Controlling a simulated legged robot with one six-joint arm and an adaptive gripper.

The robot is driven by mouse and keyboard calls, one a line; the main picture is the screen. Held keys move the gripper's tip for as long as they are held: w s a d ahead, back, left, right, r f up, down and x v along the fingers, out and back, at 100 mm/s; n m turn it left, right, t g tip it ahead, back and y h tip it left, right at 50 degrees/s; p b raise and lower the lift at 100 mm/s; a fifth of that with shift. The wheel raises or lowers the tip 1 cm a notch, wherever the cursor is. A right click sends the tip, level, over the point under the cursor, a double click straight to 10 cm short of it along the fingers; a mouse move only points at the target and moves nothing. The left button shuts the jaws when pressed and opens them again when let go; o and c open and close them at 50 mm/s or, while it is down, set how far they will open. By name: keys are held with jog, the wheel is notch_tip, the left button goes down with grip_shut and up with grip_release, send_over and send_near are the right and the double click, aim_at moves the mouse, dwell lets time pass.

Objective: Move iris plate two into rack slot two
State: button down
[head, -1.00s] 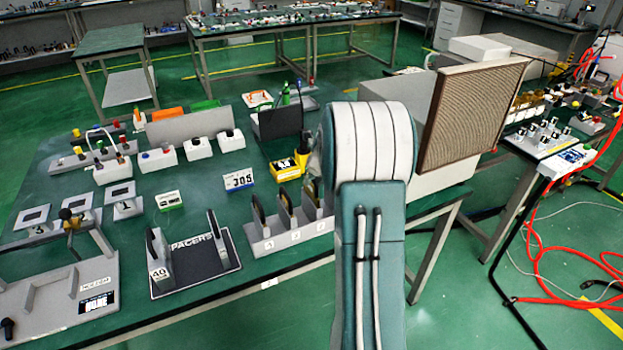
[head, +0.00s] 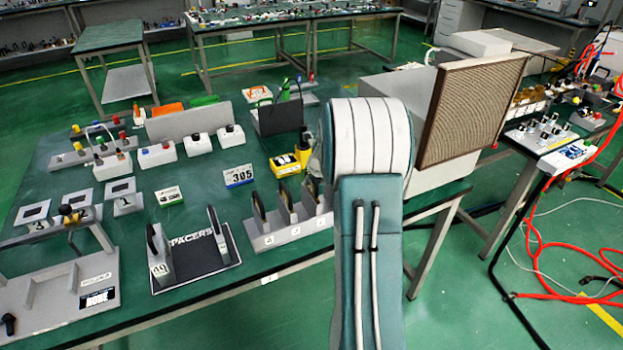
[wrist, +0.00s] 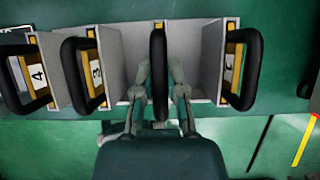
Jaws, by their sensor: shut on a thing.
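In the wrist view, my gripper (wrist: 160,92) is shut on a plate with a black rim or loop (wrist: 158,60), seen edge-on. It is over the gap in the grey rack (wrist: 205,60) between the plate labelled 3 (wrist: 96,72) and a plate at the right (wrist: 233,68) whose label is hard to read. A plate labelled 4 (wrist: 37,76) is at the far left. How deep the held plate sits is unclear. In the head view, the rack (head: 265,243) shows left of my arm, with several dark plates upright. My arm hides its right part and my gripper.
A black "SPACERS" tray (head: 200,256) with two upright pieces stands left of the rack. A yellow device (head: 286,166) and a 305 card (head: 238,176) lie behind. A large box with a brown mesh panel (head: 468,105) stands right of my arm.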

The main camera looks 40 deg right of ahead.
jog(key=shift+f, duration=0.6)
jog(key=c, duration=0.6)
grip_release()
jog(key=v, duration=1.1)
jog(key=shift+s+r, duration=0.2)
jog(key=shift+r, duration=0.15)
